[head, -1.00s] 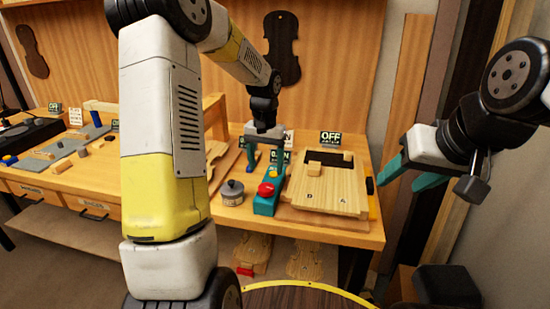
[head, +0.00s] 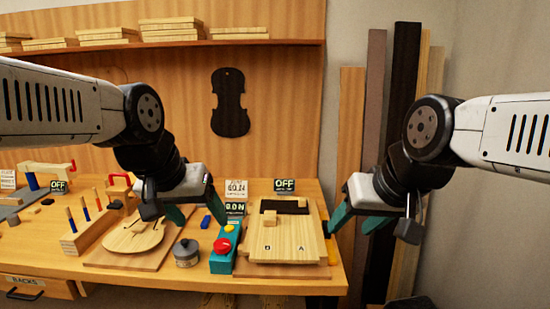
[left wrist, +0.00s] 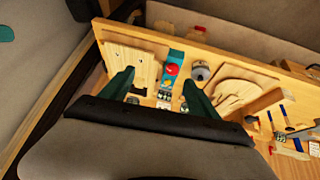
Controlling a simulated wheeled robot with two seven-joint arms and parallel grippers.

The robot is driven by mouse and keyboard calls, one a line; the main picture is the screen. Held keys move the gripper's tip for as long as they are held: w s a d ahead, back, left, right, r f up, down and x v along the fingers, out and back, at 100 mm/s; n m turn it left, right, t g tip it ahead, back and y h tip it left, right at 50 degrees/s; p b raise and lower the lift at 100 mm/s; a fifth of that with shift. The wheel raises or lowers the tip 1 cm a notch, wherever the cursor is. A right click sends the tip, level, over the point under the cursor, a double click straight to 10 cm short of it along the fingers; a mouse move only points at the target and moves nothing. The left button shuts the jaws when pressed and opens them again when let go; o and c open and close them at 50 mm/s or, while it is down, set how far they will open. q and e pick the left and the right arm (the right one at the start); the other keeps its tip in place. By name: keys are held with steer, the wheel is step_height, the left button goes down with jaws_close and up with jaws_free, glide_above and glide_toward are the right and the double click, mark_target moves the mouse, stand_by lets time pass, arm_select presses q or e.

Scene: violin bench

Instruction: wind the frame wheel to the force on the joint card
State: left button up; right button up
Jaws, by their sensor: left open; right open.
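I cannot make out a frame wheel for certain. A white card (head: 236,188) with small print stands at the back of the bench, above a dark display (head: 235,208) that seems to read 0.0 N. A teal control box (head: 224,250) with a red button is in front of them. Right of it lies a pale wooden board (head: 283,235) with a dark strip and small blocks. My left gripper (head: 195,212) is open and empty above the bench, left of the display; it also shows in the left wrist view (left wrist: 157,85). My right gripper (head: 358,220) is open and empty, right of the board.
A grey lidded pot (head: 186,253) stands beside the control box. A violin plate (head: 134,236) and a wooden block with upright tools (head: 86,232) are further left. An OFF display (head: 284,185) stands behind the board. Tall planks (head: 347,150) lean against the wall at right.

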arm_select(q)
steer(key=s, duration=0.2)
steer(key=g+y, duration=0.2)
steer(key=g, duration=0.4)
glide_above(222, 243)
steer(key=shift+m, duration=0.3)
step_height(222, 243, down, 15)
steer(key=shift+s+f, duration=0.15)
steer(key=shift+f, duration=0.05)
step_height(222, 243, down, 8)
steer(key=shift+f, duration=0.1)
steer(key=c, duration=1.4)
steer(key=shift+o, duration=0.2)
steer(key=m, duration=0.4)
steer(key=o, duration=1.4)
steer(key=shift+c, duration=0.2)
